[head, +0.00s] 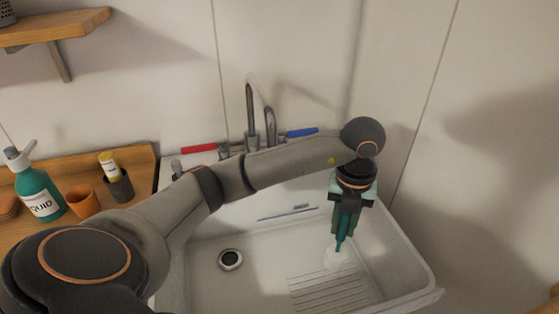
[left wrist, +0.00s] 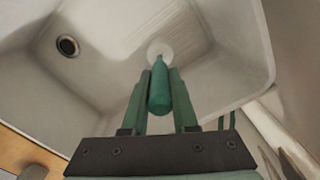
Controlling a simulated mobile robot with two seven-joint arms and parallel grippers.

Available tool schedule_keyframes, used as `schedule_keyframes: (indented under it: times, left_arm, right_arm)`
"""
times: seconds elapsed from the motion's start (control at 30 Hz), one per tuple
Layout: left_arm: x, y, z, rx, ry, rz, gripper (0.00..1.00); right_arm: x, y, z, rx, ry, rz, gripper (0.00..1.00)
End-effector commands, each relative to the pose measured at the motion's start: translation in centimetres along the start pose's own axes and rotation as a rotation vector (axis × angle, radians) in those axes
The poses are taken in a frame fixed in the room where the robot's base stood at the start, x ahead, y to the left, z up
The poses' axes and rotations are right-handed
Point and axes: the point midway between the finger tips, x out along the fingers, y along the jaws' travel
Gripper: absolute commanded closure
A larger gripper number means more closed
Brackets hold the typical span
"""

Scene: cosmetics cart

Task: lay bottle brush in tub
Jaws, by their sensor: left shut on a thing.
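The bottle brush has a green handle (head: 340,243) and a pale, blurry bristle head (head: 336,260). My left gripper (head: 344,222) is shut on the handle and holds the brush roughly upright, head down, over the right part of the white sink tub (head: 215,285). In the left wrist view the green handle (left wrist: 159,92) sits between the two fingers (left wrist: 160,78), with the white head (left wrist: 160,48) beyond the fingertips. I cannot tell whether the head touches the tub floor. My right gripper is not in view.
A faucet (head: 251,110) with red and blue handles stands behind the tub. The tub has a drain (head: 230,259) and a ribbed floor area (head: 330,292). On the wooden counter at left are a green soap bottle (head: 38,188), an orange cup (head: 83,201) and a dark cup (head: 119,188).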

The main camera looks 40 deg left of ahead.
Motion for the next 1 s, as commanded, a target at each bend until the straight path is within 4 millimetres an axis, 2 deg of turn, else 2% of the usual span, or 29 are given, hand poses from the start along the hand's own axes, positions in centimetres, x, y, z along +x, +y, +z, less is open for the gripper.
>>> schedule_keyframes:
  times: [0.13,0.4,0.57,0.8,1.0]
  left_arm:
    - [1.3,0.1,0.0,-0.055,0.005,0.004,1.0]
    - [5.9,0.2,0.0,-0.057,0.003,0.005,1.0]
    - [7.0,0.1,0.0,-0.056,0.002,0.003,1.0]
    - [10.1,0.1,0.0,-0.054,0.003,0.004,1.0]
    - [10.3,0.1,0.0,-0.053,0.0,0.002,1.0]
  right_arm:
    - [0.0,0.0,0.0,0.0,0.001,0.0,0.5]
    - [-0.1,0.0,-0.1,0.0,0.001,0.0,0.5]
    - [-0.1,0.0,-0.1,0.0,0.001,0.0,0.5]
    - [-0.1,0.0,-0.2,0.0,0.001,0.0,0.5]
    - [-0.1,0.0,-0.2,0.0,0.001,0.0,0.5]
